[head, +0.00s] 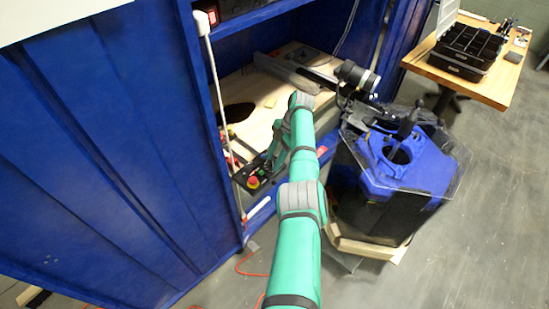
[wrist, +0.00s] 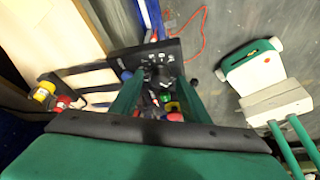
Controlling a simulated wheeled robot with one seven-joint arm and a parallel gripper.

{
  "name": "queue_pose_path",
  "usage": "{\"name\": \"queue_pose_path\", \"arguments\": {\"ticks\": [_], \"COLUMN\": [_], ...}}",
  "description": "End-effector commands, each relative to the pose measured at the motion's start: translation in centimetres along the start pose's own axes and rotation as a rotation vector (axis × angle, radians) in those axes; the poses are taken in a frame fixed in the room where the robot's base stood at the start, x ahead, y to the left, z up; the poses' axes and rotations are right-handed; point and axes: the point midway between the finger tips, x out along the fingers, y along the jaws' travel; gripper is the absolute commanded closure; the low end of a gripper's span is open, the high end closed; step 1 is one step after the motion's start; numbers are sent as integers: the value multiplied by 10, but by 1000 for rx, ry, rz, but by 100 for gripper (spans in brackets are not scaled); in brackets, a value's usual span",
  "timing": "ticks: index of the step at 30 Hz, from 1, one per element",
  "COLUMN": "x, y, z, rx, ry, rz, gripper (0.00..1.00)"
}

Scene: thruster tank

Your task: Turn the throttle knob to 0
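A black control box (head: 238,188) with a red-and-yellow button sits at the front edge of the blue cabinet opening. The same box shows in the wrist view (wrist: 120,62), with small red, green and blue parts. My gripper (wrist: 160,82) points down at the box, its two green fingers apart. In the head view, my gripper (head: 273,160) is above the back right part of the box. A dark knob-like part (wrist: 157,76) lies between the fingertips. I cannot tell whether it is the throttle knob, whether the fingers touch it, or its setting.
A blue cabinet (head: 100,150) and a white upright post (head: 218,110) stand left of my arm. A blue-and-black unit with a clear cover (head: 400,170) stands close on the right. A wooden table (head: 490,85) with a black case is behind it. Orange cable lies on the floor.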

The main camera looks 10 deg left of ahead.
Motion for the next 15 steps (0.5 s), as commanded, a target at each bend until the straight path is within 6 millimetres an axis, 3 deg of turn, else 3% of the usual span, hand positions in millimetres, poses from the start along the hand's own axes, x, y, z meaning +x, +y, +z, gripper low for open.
{"name": "queue_pose_path", "arguments": {"ticks": [10, 15], "x": [-3, -22], "y": [1, 1], "z": [0, 0], "rx": [0, 0], "ry": [-2, -2], "rz": [3, 4], "gripper": [56, 56]}}
